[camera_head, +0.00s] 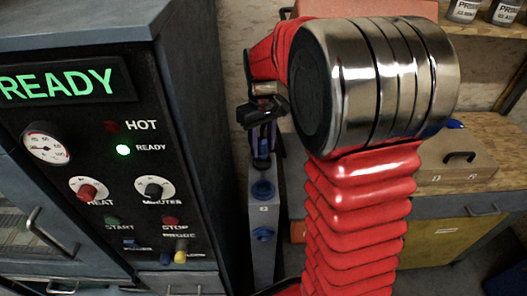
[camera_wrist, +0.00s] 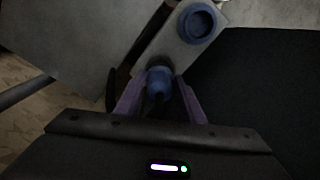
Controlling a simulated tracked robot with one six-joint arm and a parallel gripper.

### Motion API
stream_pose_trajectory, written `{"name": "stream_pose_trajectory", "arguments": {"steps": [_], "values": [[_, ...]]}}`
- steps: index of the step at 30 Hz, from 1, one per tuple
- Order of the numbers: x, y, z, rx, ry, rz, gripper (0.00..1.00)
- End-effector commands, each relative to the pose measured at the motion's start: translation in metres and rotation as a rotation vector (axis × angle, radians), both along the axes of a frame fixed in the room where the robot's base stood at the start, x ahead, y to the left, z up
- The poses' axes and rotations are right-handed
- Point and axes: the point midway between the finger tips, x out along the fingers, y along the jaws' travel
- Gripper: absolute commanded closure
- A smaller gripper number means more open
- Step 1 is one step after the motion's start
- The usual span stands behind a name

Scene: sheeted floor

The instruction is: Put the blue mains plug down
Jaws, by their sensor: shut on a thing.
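My gripper (camera_head: 263,140) points down beside the control cabinet and is shut on the blue mains plug. In the wrist view the plug (camera_wrist: 159,80) sits between the two purplish fingers (camera_wrist: 158,95). A narrow grey socket post (camera_head: 263,212) stands below the gripper. It carries round blue sockets, one upper (camera_head: 263,189) and one lower (camera_head: 264,234). A blue socket also shows ahead of the plug in the wrist view (camera_wrist: 197,22). The plug's front end is against or just above the grey post; I cannot tell whether it is seated in a socket.
A dark cabinet (camera_head: 110,150) with a green READY display, dial and knobs stands close on the left. On the right are a wooden bench (camera_head: 490,135), a tan case with a black handle (camera_head: 455,165) and yellow-fronted storage (camera_head: 450,235). My red arm covers the middle.

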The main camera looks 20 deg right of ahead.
Motion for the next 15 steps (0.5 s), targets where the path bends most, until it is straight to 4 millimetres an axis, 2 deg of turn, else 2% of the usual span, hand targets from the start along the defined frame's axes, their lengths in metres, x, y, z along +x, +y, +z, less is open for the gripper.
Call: {"name": "stream_pose_trajectory", "arguments": {"steps": [6,15], "values": [[-0.001,0.000,-0.027,0.001,0.003,-0.001,0.95],[-0.001,0.000,-0.031,0.000,0.001,-0.001,0.95]]}}
